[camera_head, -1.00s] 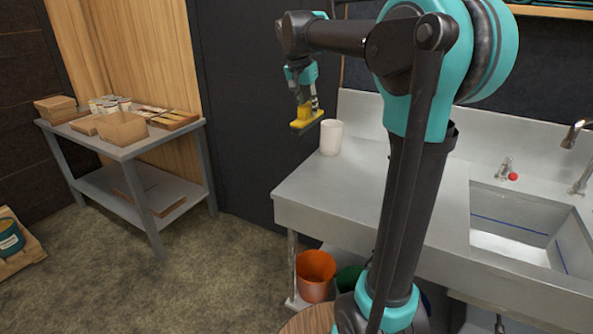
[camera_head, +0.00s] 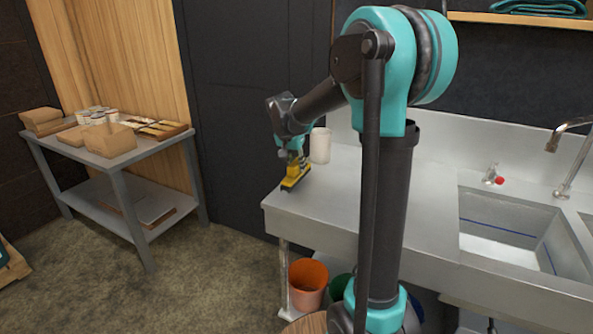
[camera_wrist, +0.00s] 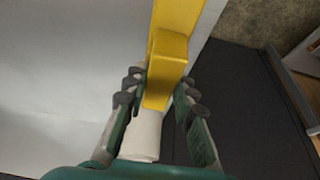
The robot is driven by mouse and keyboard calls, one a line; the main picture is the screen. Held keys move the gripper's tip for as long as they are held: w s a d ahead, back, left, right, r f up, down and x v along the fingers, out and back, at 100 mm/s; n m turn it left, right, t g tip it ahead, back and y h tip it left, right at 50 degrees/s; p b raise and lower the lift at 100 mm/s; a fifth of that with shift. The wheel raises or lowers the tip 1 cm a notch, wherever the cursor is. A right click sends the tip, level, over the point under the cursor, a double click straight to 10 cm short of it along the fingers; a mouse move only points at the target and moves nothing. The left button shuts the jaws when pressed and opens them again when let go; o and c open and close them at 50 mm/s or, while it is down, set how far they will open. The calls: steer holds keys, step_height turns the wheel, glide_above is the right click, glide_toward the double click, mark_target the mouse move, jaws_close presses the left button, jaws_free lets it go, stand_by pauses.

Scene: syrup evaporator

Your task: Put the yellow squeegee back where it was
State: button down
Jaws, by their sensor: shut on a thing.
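The yellow squeegee (camera_head: 292,179) is in my gripper (camera_head: 291,164), at the left end of the steel sink counter (camera_head: 345,200). In the wrist view, both fingers (camera_wrist: 157,98) are shut on the squeegee's yellow grip (camera_wrist: 170,55), and its wider yellow part runs off the top edge. In the head view the squeegee's dark lower edge is low, close to the counter's left edge. I cannot tell whether it touches the counter.
The sink basin (camera_head: 510,228) with a tap (camera_head: 566,150) is at the right. An orange bucket (camera_head: 308,283) and a green one (camera_head: 340,288) are under the counter. A grey table (camera_head: 100,160) with boxes stands at the left. The counter between container and sink is clear.

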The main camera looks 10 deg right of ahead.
steer(key=shift+f, duration=1.1)
steer(key=c, duration=1.3)
jaws_free()
steer(key=shift+f, duration=0.1)
steer(key=shift+o, duration=0.2)
steer(key=v, duration=1.2)
